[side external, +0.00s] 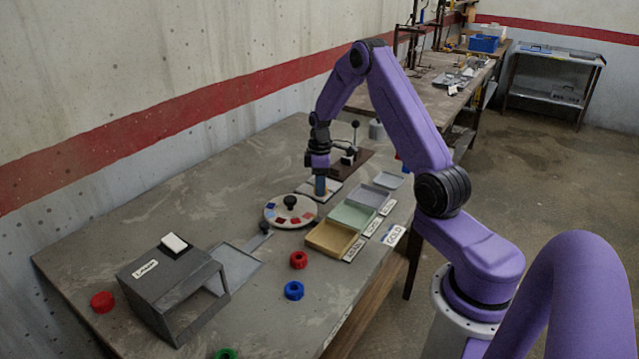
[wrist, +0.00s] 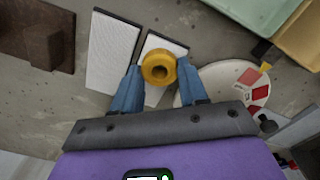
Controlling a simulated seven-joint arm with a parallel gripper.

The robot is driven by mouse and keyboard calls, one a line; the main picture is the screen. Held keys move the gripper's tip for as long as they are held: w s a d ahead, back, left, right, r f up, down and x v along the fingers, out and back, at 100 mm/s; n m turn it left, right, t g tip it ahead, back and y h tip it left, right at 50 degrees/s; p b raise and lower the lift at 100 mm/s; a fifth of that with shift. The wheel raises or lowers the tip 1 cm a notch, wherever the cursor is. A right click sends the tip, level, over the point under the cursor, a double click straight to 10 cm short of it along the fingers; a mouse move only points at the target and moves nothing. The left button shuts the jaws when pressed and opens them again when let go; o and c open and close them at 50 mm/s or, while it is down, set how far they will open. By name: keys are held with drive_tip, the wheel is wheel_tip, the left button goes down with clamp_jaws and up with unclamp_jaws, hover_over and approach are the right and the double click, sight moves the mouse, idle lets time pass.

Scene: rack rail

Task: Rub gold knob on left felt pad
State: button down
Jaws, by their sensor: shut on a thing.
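My gripper (wrist: 158,88) has its blue fingers closed on the gold knob (wrist: 159,57), a ring-shaped piece with a dark hole. Two pale felt pads lie side by side in the wrist view: one on the left (wrist: 114,52) and one on the right (wrist: 160,41). The gold knob is over the right-hand one in that picture and hides part of it. In the side view, my gripper (side external: 320,187) points down at the pale pads (side external: 332,194); the knob is hard to make out there. I cannot tell whether the knob touches the pad.
A round dial with coloured patches (side external: 278,219) stands close to my gripper. Tan (side external: 324,246), green and grey trays lie in front. A dark-brown base with a lever (side external: 353,158) is behind. Red, blue and green rings and a grey box (side external: 172,283) are nearer the camera.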

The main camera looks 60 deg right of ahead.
sight(306, 189)
drive_tip(key=shift+w+a, duration=0.1)
drive_tip(key=shift+w, duration=0.55)
drive_tip(key=shift+w, duration=0.15)
drive_tip(key=shift+w, duration=0.55)
drive_tip(key=shift+w, duration=0.1)
drive_tip(key=shift+w, duration=1.25)
drive_tip(key=shift+s, duration=0.15)
drive_tip(key=shift+s, duration=1.35)
drive_tip(key=shift+s, duration=0.1)
